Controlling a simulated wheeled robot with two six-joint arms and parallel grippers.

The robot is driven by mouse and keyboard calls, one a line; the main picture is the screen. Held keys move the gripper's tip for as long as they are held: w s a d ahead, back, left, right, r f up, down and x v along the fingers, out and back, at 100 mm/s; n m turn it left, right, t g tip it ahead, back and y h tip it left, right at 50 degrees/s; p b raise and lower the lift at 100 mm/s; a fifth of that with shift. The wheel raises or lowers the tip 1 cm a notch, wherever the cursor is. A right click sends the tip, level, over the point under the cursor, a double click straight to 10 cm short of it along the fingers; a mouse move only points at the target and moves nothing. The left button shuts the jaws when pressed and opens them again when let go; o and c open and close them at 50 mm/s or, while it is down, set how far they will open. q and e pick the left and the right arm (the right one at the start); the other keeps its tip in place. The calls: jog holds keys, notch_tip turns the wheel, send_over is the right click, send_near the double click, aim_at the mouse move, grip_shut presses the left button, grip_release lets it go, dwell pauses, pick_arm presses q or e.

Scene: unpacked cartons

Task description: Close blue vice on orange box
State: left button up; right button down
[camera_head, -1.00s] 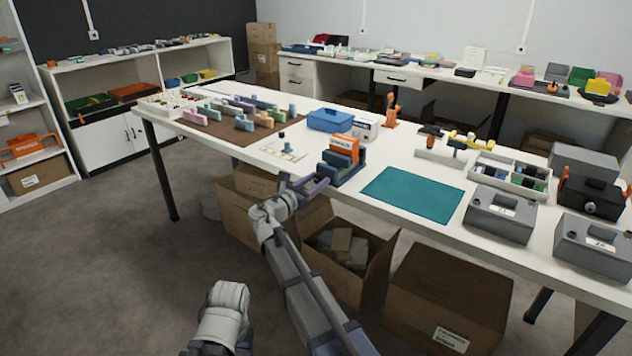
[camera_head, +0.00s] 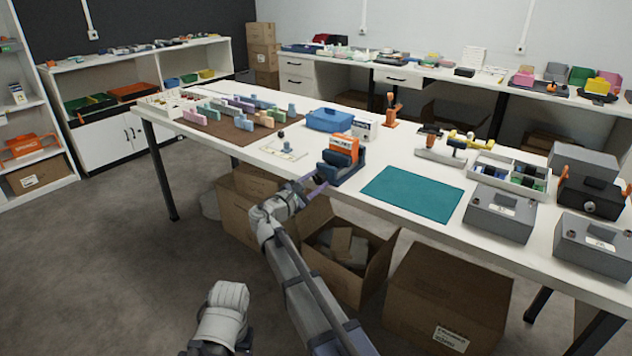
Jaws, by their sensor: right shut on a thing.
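The blue vice (camera_head: 347,173) stands on the white table near its front edge. The orange box (camera_head: 342,154) sits upright between its jaws, its upper part showing above them. I cannot tell from here whether both jaws touch the box. My right gripper (camera_head: 314,185) is at the left front side of the vice, its purple fingers shut on part of the vice. The exact part held is too small to make out. My left arm shows only at the bottom of the view; its gripper is not visible.
A teal mat (camera_head: 412,194) lies right of the vice, clear on top. A blue bin (camera_head: 329,121) and a white box (camera_head: 364,130) stand behind. Grey boxes (camera_head: 500,213) are at the right. Open cartons (camera_head: 375,268) stand on the floor below the table edge.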

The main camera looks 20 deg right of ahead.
jog(key=m, duration=0.4)
jog(key=shift+s+f+m, duration=0.1)
jog(key=shift+m, duration=0.2)
jog(key=m, duration=0.3)
jog(key=shift+m, duration=0.4)
jog(key=m, duration=0.4)
jog(key=shift+f, duration=0.15)
jog(key=m, duration=0.4)
jog(key=shift+f+b, duration=0.1)
jog(key=shift+b, duration=0.2)
jog(key=m, duration=0.4)
jog(key=shift+m, duration=0.3)
jog(key=m, duration=0.3)
jog(key=shift+f+m, duration=0.1)
jog(key=shift+m, duration=0.2)
jog(key=m, duration=0.4)
jog(key=shift+a, duration=0.1)
jog(key=shift+w+m, duration=0.2)
jog(key=shift+m, duration=1.6)
jog(key=shift+m, duration=0.3)
